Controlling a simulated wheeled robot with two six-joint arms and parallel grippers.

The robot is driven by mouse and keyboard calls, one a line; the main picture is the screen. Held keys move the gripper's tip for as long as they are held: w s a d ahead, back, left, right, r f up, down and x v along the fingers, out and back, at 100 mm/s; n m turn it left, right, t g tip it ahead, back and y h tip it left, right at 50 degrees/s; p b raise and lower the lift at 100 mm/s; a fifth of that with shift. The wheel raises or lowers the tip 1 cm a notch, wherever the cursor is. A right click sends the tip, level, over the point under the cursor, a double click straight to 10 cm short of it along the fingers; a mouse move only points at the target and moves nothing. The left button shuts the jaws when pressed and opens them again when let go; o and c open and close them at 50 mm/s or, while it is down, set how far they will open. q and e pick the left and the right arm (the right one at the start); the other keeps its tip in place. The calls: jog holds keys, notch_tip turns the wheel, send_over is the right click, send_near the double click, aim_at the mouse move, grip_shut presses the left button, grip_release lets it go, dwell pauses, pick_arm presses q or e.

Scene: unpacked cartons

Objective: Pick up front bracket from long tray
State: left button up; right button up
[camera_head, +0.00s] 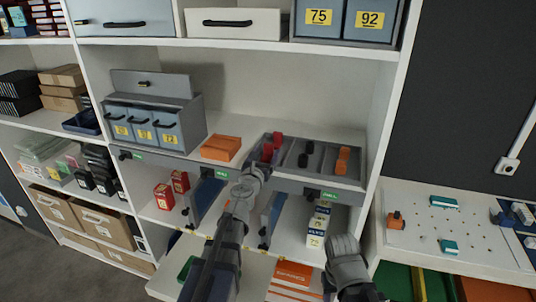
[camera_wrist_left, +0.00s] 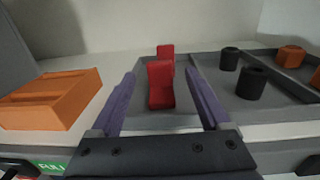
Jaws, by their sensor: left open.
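The long tray (camera_head: 320,163) is grey with compartments and lies on the middle shelf. Its left compartment holds two red brackets, one behind the other. The front bracket (camera_head: 267,152) is the nearer one; in the left wrist view the front bracket (camera_wrist_left: 160,85) stands upright, partly covering the rear bracket (camera_wrist_left: 166,51). My left gripper (camera_head: 260,168) is at the tray's front left. In the left wrist view my left gripper (camera_wrist_left: 160,100) is open, a finger to each side of the front bracket, with gaps visible. My right arm's end (camera_head: 346,264) shows low in the head view; its jaws cannot be made out.
An orange box (camera_head: 220,148) sits just left of the tray. Black cylinders (camera_wrist_left: 250,83) and orange pieces (camera_head: 342,160) occupy the other compartments. A grey drawer unit (camera_head: 155,115) stands further left. The shelf's right side wall (camera_head: 385,120) bounds the tray side.

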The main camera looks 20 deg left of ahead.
aim_at(268, 147)
pick_arm(q)
jog(key=w, duration=0.4)
jog(key=shift+w, duration=0.35)
jog(key=shift+s, duration=0.1)
jog(key=shift+c, duration=0.3)
grip_shut()
